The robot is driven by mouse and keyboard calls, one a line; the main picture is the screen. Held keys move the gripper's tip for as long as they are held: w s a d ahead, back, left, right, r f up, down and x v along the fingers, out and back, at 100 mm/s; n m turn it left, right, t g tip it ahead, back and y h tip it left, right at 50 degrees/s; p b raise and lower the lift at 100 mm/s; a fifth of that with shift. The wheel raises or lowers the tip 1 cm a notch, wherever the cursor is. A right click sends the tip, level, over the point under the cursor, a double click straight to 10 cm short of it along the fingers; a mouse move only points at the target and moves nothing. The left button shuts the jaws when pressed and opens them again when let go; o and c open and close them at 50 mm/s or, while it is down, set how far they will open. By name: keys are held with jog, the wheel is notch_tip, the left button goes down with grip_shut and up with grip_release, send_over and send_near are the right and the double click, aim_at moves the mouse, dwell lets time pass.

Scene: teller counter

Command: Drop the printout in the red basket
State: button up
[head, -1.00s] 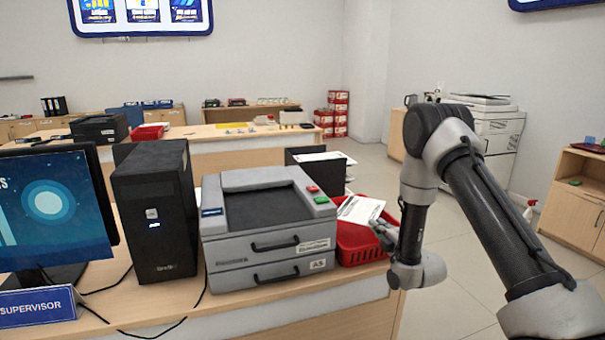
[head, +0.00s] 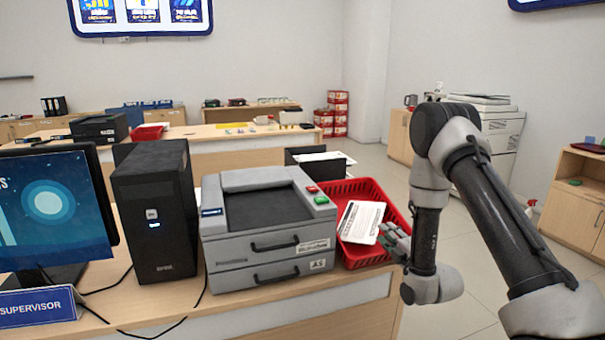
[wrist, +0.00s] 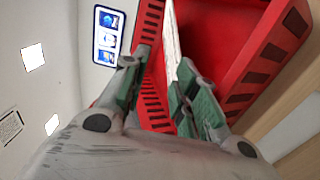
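The printout (head: 361,222) is a white sheet with dark print, lying inside the red basket (head: 364,257). It looks tilted, and I cannot tell how much of it rests on the bottom. My gripper (head: 391,240) is at the basket's right side, close to the sheet's right edge. In the wrist view the fingers (wrist: 157,72) are apart, with the red slotted basket wall (wrist: 152,100) showing between them. The printout's thin white edge (wrist: 171,42) shows close to the right finger; I cannot tell whether they touch.
The grey printer (head: 268,225) stands directly left of the basket on the wooden counter (head: 330,305). A black computer tower (head: 155,215) and a monitor (head: 50,215) are further left. A dark tray with paper (head: 318,156) is behind the printer. Open floor lies to the right.

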jog(key=v, duration=0.6)
jog(key=shift+s, duration=0.2)
jog(key=shift+r, duration=0.15)
jog(key=w+d+r+m+g+h, duration=0.2)
jog(key=w+r+m+g, duration=0.15)
jog(key=r, duration=0.45)
jog(key=s+d+r+m+g+h, duration=0.35)
jog(key=s+r+m, duration=0.35)
jog(key=r, duration=0.3)
jog(key=s+r+m+g, duration=0.2)
jog(key=s+m, duration=0.1)
jog(key=s, duration=0.7)
jog(key=s+d+r+m+g, duration=0.1)
jog(key=s+r+m+g, duration=0.1)
jog(key=s, duration=0.8)
jog(key=s+d+r+m+g, duration=0.1)
jog(key=s+r+m+g, duration=0.1)
jog(key=s+m, duration=0.4)
jog(key=s+r, duration=0.1)
jog(key=s, duration=0.3)
jog(key=shift+r, duration=0.15)
